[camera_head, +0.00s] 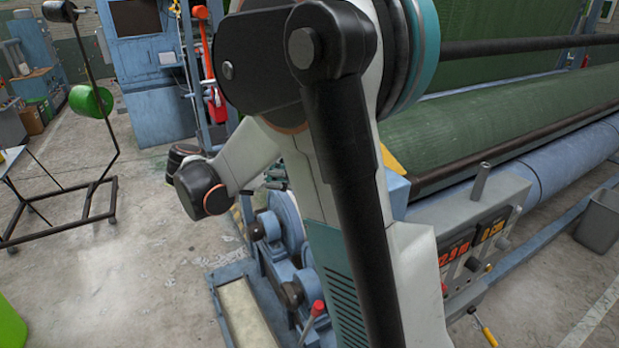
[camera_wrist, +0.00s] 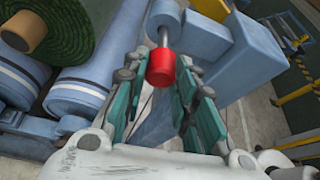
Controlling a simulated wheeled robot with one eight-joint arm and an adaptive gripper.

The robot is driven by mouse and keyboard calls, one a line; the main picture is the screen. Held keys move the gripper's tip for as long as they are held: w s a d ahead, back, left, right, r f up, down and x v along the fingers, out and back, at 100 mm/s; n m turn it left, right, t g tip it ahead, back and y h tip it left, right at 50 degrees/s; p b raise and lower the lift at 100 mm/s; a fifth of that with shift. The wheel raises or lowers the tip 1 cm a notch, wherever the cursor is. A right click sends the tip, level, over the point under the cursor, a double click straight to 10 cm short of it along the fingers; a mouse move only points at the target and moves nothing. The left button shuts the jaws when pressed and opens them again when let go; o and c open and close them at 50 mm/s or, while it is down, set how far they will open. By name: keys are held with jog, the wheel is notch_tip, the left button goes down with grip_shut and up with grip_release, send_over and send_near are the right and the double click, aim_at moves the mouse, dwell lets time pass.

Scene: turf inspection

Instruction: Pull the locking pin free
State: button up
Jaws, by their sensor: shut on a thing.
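The locking pin (camera_wrist: 161,68) shows in the wrist view as a red cylindrical knob on a thin metal shaft. The shaft runs up to a blue rounded housing on the machine. My gripper (camera_wrist: 163,76) has its teal fingers on either side of the red knob and is shut on it. The shaft's far end is hidden at the housing, so I cannot tell how deep it sits. In the head view my own arm covers most of the gripper and the pin cannot be made out.
A green turf roll (camera_head: 480,130) lies above a blue roller (camera_head: 560,160) on the machine. A control panel (camera_head: 470,250) with lit displays is at right. A red-knobbed lever (camera_head: 315,309) stands low in front. Concrete floor (camera_head: 130,270) is open at left, beside a wheeled stand (camera_head: 90,200).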

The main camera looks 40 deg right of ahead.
jog(key=shift+w+a, duration=0.25)
jog(key=shift+a, duration=0.65)
jog(key=shift+w+a, duration=0.1)
jog(key=shift+a, duration=0.25)
jog(key=shift+w+a, duration=0.15)
jog(key=shift+a, duration=0.5)
jog(key=shift+w+a, duration=0.15)
jog(key=shift+a, duration=0.5)
jog(key=shift+w+a, duration=0.1)
jog(key=shift+a, duration=0.25)
jog(key=shift+w+a+b, duration=0.15)
jog(key=shift+a+b, duration=0.15)
jog(key=shift+a, duration=0.3)
jog(key=shift+a, duration=0.35)
jog(key=shift+w+a, duration=0.1)
jog(key=shift+a, duration=0.1)
